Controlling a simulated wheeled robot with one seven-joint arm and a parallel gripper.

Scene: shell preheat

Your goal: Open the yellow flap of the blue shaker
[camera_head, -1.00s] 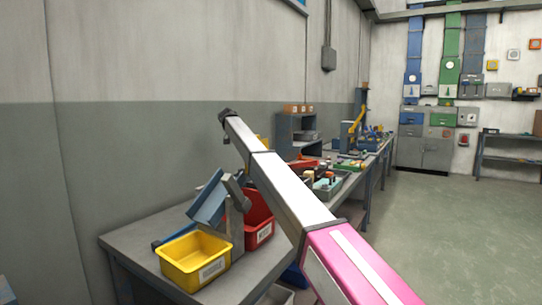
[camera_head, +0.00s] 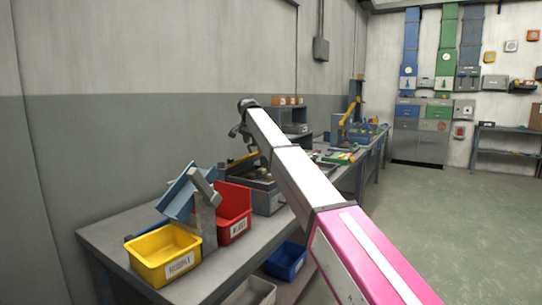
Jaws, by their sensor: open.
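A blue machine (camera_head: 335,130) stands far along the bench in the head view, with a slanted yellow part (camera_head: 350,111) at its top. It looks like the blue shaker with its flap, but it is too small to tell whether the flap is open or shut. My arm reaches from the lower right up to a dark joint. My gripper (camera_head: 238,132) hangs below that joint, small and partly hidden, above the bench behind the red bin. It is open, and nothing shows in it. It is well apart from the blue machine, on the nearer side.
A yellow bin (camera_head: 166,254), a red bin (camera_head: 234,212) and a tilted blue bin on a grey stand (camera_head: 206,222) occupy the near bench end. A dark fixture (camera_head: 264,197) sits beyond. A blue bin (camera_head: 287,262) is below the bench. The floor (camera_head: 440,235) at right is clear.

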